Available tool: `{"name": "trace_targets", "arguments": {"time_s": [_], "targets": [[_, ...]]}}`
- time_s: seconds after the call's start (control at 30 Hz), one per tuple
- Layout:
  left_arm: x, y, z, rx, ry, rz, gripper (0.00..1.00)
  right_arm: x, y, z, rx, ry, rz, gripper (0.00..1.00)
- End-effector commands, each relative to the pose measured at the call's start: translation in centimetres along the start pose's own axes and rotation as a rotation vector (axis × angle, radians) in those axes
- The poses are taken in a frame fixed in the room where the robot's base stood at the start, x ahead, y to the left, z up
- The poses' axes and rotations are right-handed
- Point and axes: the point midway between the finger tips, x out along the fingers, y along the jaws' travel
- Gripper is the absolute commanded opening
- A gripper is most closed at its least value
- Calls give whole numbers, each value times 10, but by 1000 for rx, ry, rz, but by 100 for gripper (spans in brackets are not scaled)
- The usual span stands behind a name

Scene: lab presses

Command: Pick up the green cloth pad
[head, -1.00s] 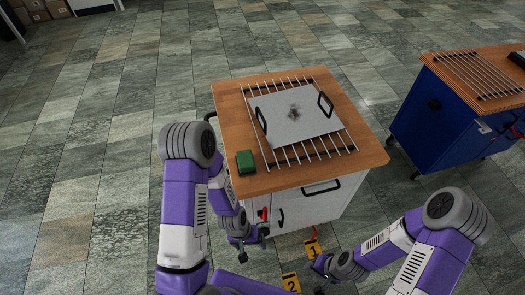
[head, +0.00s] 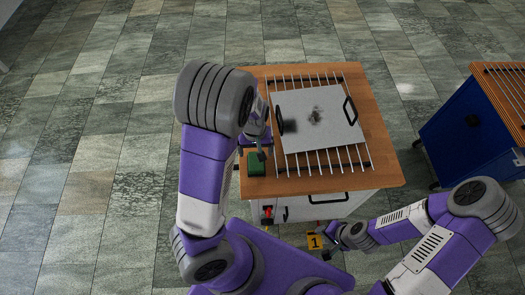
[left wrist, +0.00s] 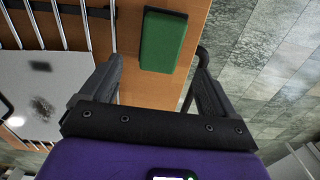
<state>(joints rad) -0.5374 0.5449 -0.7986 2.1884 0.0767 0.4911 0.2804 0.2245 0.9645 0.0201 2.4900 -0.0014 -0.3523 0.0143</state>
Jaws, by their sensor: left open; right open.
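The green cloth pad (head: 257,167) lies on the wooden cabinet top near its front left corner. In the left wrist view the green cloth pad (left wrist: 163,40) shows ahead of and between the spread fingers, not touching either. My left gripper (head: 262,148) is over the pad's far side in the head view; its fingers in the left wrist view (left wrist: 160,65) are open and empty. My right gripper (head: 333,250) is low in front of the cabinet, away from the pad, and its fingertips are small in view.
A grey plate (head: 318,125) with two black handles and a dark smudge lies on a metal rod rack (head: 350,164) right of the pad. The wooden top (head: 383,150) has bare strips around it. A blue cabinet (head: 460,135) stands at right. A yellow marker "1" (head: 315,241) is in front.

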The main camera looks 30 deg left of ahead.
Motion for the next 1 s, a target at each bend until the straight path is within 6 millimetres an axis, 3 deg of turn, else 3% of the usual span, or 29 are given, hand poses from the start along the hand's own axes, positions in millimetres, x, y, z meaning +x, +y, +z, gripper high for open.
{"name": "trace_targets", "arguments": {"time_s": [0.53,0.8,1.0], "targets": [[69,2,3,0,-2,-3,89,26,10,-1,1,-1,0,43],[71,2,3,0,0,-1,89,26,10,-1,1,-1,0,43],[71,2,3,0,0,-1,59,26,10,-1,0,-1,0,43]]}}
